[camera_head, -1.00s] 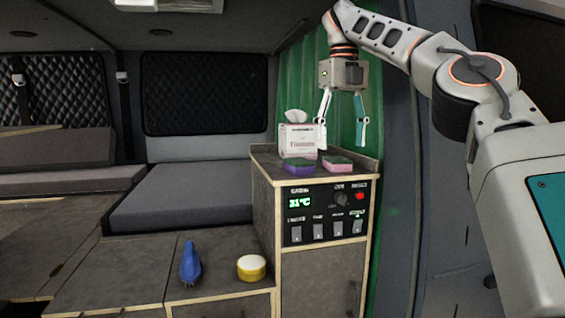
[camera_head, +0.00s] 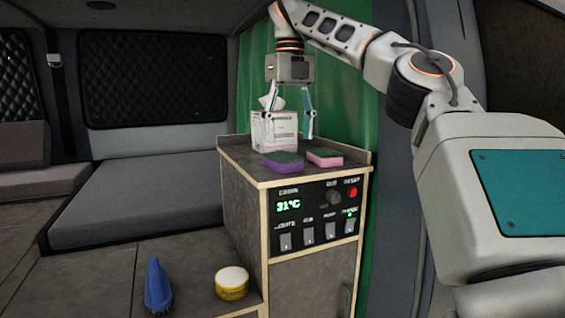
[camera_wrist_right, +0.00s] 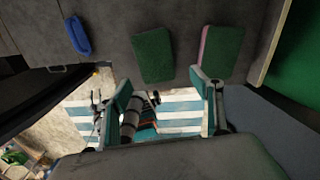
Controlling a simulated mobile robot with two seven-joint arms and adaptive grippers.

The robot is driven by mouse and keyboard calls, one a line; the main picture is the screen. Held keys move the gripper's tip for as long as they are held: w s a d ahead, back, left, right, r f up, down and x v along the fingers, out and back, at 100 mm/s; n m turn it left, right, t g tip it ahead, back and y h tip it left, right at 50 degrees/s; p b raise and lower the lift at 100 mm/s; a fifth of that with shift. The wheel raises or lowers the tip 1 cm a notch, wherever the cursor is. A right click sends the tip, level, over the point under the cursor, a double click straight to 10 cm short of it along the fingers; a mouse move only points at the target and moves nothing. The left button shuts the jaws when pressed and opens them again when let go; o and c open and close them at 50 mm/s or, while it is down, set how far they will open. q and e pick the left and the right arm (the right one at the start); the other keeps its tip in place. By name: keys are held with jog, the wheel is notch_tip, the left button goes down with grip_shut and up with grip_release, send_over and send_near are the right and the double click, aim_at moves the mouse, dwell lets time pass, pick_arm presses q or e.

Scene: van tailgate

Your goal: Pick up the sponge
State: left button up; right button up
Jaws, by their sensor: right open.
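Two sponges lie flat on the cabinet's counter: a purple one with a green top (camera_head: 283,162) and a pink one with a green top (camera_head: 324,157) to its right. In the right wrist view the sponges show as a green pad (camera_wrist_right: 153,55) and a green pad with a pink edge (camera_wrist_right: 220,52), both beyond the fingertips. My right gripper (camera_head: 288,115) hangs above the counter, fingers down, open and empty, overlapping the tissue box in the head view. The fingers also show in the right wrist view (camera_wrist_right: 165,80), apart from the sponges.
A white tissue box (camera_head: 276,133) stands behind the sponges on the counter (camera_head: 238,153), which has a raised back edge. A control panel (camera_head: 313,217) is on the cabinet front. A blue brush (camera_head: 157,287) and a yellow round tin (camera_head: 231,285) sit on the lower surface.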

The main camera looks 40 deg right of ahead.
aim_at(287, 157)
jog(key=shift+w+a+f, duration=0.1)
jog(key=shift+a+f, duration=0.1)
jog(key=shift+f, duration=2.4)
jog(key=c, duration=0.8)
